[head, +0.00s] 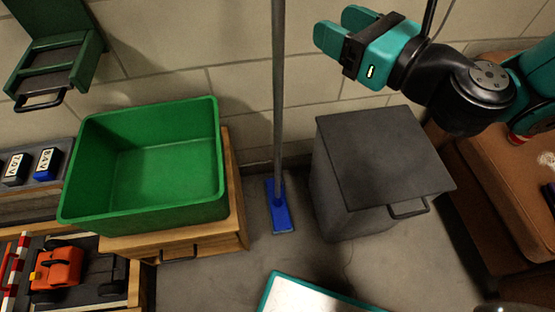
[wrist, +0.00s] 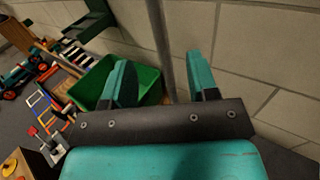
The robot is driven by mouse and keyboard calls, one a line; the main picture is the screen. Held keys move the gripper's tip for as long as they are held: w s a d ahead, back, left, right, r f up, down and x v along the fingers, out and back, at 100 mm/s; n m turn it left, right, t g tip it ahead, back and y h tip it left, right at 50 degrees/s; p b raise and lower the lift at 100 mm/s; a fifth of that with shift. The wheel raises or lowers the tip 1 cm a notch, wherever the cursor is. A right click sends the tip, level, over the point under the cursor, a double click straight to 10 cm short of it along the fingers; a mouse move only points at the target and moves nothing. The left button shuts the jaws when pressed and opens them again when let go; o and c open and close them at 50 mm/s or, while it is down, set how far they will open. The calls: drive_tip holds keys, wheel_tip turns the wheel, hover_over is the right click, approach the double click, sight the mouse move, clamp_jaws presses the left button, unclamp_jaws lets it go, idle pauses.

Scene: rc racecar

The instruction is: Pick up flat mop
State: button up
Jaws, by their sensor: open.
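The flat mop (head: 279,110) stands upright near the block wall, with a long grey pole and a blue flat head (head: 281,208) on the floor. Its pole also shows in the wrist view (wrist: 160,40), running down behind the space between my fingers. My gripper (head: 342,28) is raised at the upper right of the head view, apart from the pole and to its right. In the wrist view my gripper (wrist: 163,82) has its fingers spread with nothing visibly held. The mop's head is hidden in the wrist view.
A green bin (head: 150,165) on a wooden cabinet (head: 237,205) stands left of the mop. A dark grey lidded box (head: 380,150) stands right of it. A brown seat (head: 500,190) is at the far right. A white board with a teal edge (head: 300,295) is in front.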

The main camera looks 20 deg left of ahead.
sight(284, 1)
drive_tip(key=p+x, duration=0.6)
drive_tip(key=x, duration=0.2)
drive_tip(key=shift+a+p, duration=0.3)
drive_tip(key=shift+p, duration=0.05)
drive_tip(key=p+x, duration=0.2)
drive_tip(key=x, duration=0.3)
drive_tip(key=shift+a+r, duration=0.1)
drive_tip(key=shift+r, duration=0.1)
drive_tip(key=shift+r, duration=0.1)
clamp_jaws()
